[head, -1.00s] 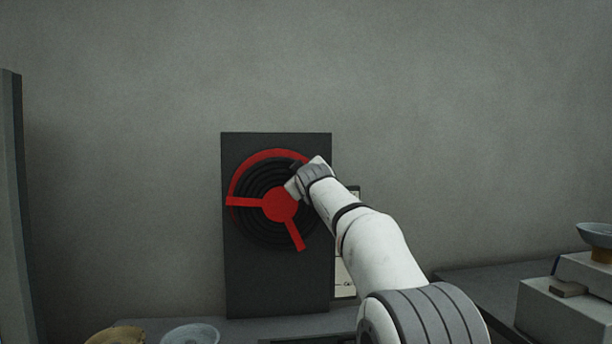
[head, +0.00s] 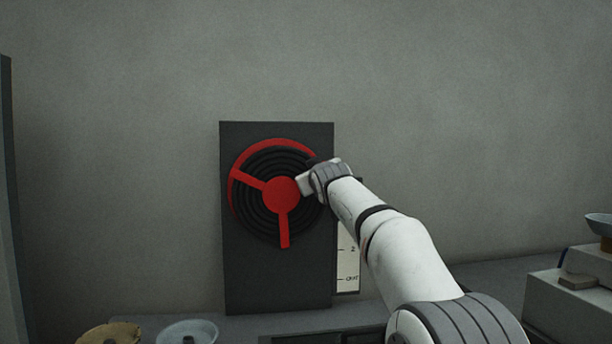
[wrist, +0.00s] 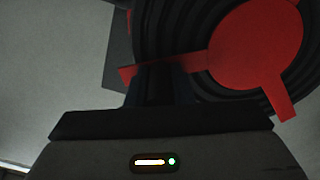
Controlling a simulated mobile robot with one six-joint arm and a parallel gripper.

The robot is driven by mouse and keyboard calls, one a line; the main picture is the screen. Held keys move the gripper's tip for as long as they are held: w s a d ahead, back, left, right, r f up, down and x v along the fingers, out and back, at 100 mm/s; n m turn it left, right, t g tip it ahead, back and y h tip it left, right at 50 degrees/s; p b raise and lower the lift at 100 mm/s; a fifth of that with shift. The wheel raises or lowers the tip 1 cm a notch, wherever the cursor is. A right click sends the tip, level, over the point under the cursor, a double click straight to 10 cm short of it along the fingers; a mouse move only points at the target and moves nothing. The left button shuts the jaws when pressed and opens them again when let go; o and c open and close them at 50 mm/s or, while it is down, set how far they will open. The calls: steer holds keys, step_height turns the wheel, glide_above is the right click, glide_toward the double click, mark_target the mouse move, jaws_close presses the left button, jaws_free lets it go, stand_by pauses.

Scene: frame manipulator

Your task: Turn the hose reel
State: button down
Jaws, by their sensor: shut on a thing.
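The hose reel has a red hub (head: 283,190) with three red spokes and a red rim arc along its upper left, over black coiled hose (head: 262,212). It is mounted on a dark upright panel (head: 277,284). One spoke points to the upper left, one straight down, and one to the right. My gripper (head: 303,184) is at the right-hand spoke, which it mostly hides in the head view. In the wrist view, my gripper (wrist: 160,84) is shut around that red spoke (wrist: 190,62), between the hub and its outer end.
A pale marked card (head: 348,265) is partly hidden behind my arm. A tan bowl (head: 110,334) and a grey bowl (head: 188,332) are at the bottom left. Grey blocks (head: 562,304) with a dish (head: 601,226) are at the right. Left of the panel is clear.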

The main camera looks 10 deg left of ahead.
steer(key=c, duration=1.7)
jaws_free()
steer(key=shift+r, duration=0.15)
steer(key=o, duration=0.3)
steer(key=shift+s, duration=0.2)
steer(key=shift+o, duration=0.5)
steer(key=shift+a, duration=0.1)
steer(key=b+v, duration=0.3)
steer(key=v, duration=0.4)
steer(key=shift+s+b, duration=0.35)
steer(key=shift+b, duration=0.05)
steer(key=shift+c, duration=0.3)
